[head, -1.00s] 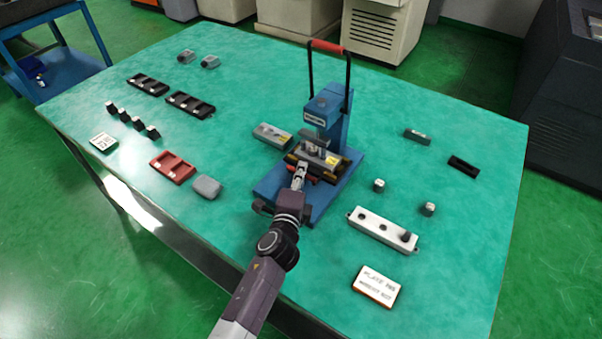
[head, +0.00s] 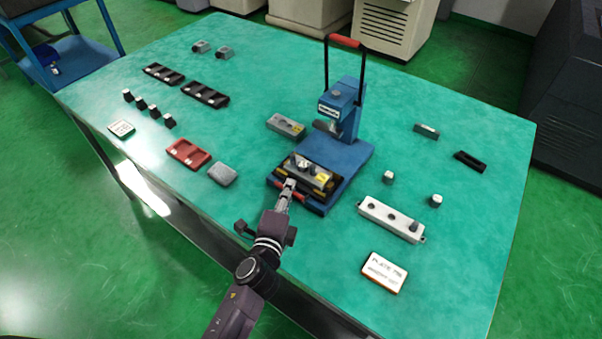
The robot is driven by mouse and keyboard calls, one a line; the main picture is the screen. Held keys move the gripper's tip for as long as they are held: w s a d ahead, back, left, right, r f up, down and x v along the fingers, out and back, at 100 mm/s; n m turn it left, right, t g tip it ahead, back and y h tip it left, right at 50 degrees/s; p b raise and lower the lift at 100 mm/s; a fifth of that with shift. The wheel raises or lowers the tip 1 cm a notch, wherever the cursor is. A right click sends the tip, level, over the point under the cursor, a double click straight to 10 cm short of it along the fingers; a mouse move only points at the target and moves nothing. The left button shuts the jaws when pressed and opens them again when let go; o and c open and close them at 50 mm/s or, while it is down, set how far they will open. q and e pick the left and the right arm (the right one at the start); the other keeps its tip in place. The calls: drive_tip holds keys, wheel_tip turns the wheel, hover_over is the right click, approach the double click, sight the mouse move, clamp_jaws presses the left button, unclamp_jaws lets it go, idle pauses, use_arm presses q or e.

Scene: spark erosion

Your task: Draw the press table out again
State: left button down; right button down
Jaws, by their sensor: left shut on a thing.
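The blue press (head: 340,112) stands on the green table, its lever with the red grip (head: 345,41) raised upright. The press table (head: 322,189), a dark slide with yellow marks and a red front handle, sits at the front end of the blue base (head: 345,157), clear of the press head. A grey metal block with a silver piece on top (head: 306,171) rests on it. My left gripper (head: 289,187) is at the front of the press table, shut on its red handle; the fingertips partly hide the handle. My right gripper is not in view.
A grey block (head: 286,126) lies left of the press. A red tray (head: 188,154) and grey box (head: 222,174) lie left. The table's front edge is near my arm.

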use_arm(q)
drive_tip(key=shift+s+a+r, duration=0.1)
drive_tip(key=shift+s+a, duration=0.3)
drive_tip(key=shift+s, duration=0.2)
drive_tip(key=shift+w+d+f, duration=0.15)
drive_tip(key=shift+w+f, duration=0.05)
drive_tip(key=c, duration=2.3)
unclamp_jaws()
drive_tip(key=shift+s, duration=0.1)
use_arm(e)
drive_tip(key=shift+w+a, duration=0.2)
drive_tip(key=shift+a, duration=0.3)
use_arm(q)
drive_tip(key=v, duration=1.2)
drive_tip(key=shift+r, duration=0.15)
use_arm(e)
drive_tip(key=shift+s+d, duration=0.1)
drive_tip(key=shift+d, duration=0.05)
